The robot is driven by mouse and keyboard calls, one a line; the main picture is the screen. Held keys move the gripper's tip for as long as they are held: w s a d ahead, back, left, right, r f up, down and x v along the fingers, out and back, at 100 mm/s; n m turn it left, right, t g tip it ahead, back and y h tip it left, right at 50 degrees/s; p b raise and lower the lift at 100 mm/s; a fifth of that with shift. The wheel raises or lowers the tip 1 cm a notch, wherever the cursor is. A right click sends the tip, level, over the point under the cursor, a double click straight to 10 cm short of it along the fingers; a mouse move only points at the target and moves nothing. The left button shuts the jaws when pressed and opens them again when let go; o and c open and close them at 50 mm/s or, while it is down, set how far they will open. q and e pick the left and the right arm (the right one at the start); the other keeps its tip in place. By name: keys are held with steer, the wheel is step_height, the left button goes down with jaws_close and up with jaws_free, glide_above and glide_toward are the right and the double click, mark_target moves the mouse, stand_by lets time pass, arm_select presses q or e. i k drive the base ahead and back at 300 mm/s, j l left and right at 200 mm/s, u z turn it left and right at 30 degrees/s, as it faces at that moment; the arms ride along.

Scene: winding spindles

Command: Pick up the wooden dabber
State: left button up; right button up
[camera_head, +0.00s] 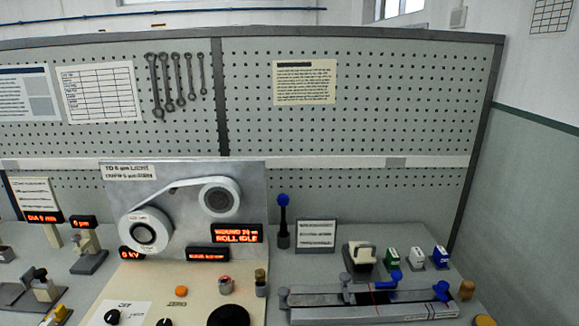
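Two small wood-coloured pieces show in the head view, and I cannot tell for sure which one is the wooden dabber. One is a brownish wooden knob or handle (260,275) standing upright in a short grey holder on the beige panel, right of the winding machine's front. Neither of my grippers is in view, and nothing is seen touching either piece.
The winding machine (247,195) with lit displays stands centre left. A blue-topped post (283,220) and a small sign (316,236) stand behind. The grey fixture (375,304) with blue clamps lies at right, before several small bottles (392,259). A pegboard (400,120) closes the back.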

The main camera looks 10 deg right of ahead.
mark_target(466, 292)
steer(key=z, duration=1.65)
